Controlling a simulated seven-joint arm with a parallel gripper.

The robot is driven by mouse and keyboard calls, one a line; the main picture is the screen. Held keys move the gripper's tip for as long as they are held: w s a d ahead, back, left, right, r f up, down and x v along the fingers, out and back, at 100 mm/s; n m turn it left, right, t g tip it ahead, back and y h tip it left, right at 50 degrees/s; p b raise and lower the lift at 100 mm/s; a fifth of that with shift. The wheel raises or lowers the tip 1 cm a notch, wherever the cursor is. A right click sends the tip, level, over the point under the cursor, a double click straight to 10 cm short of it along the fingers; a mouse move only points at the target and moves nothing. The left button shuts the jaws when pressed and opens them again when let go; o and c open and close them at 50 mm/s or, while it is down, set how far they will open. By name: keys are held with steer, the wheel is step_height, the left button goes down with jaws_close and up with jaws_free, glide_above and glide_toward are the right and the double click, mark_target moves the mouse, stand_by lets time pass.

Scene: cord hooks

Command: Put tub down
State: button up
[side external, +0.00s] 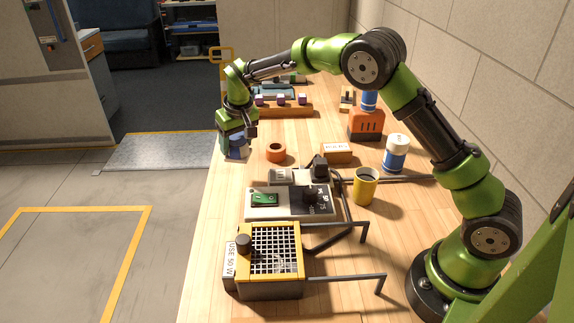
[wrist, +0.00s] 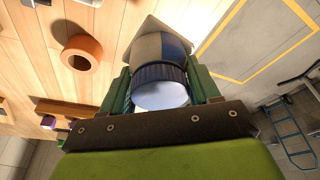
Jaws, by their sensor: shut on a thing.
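My gripper (side external: 237,133) is shut on a blue-and-pale tub (side external: 236,149) near the left edge of the wooden bench. In the wrist view the tub (wrist: 160,72) sits between the two green fingers (wrist: 160,88), with its ribbed dark-blue rim and pale round end facing the camera. The fingers hide its sides. I cannot tell whether its base touches the bench (side external: 222,202) or hangs just above it. A similar blue-and-white tub (side external: 396,155) stands at the right of the bench.
An orange ring (side external: 276,152) lies right of the held tub; it also shows in the wrist view (wrist: 80,52). A yellow mug (side external: 365,186), a grey device (side external: 290,203) and a yellow grilled heater (side external: 274,252) stand nearer. An orange box (side external: 366,125) stands behind.

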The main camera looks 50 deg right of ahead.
steer(key=s+a+r+n+g+y, duration=0.1)
steer(key=s+a+r+n+y, duration=0.1)
steer(key=s+a+n, duration=0.9)
steer(key=s+a+r+n+y, duration=0.15)
steer(key=s+a, duration=0.65)
steer(key=a, duration=0.8)
steer(key=s+a+n+g, duration=0.2)
steer(key=s+a+n, duration=0.3)
steer(key=s+n, duration=0.4)
steer(key=shift+m, duration=0.55)
steer(key=f, duration=1)
steer(key=shift+s+d+f, duration=0.15)
steer(key=shift+s, duration=0.2)
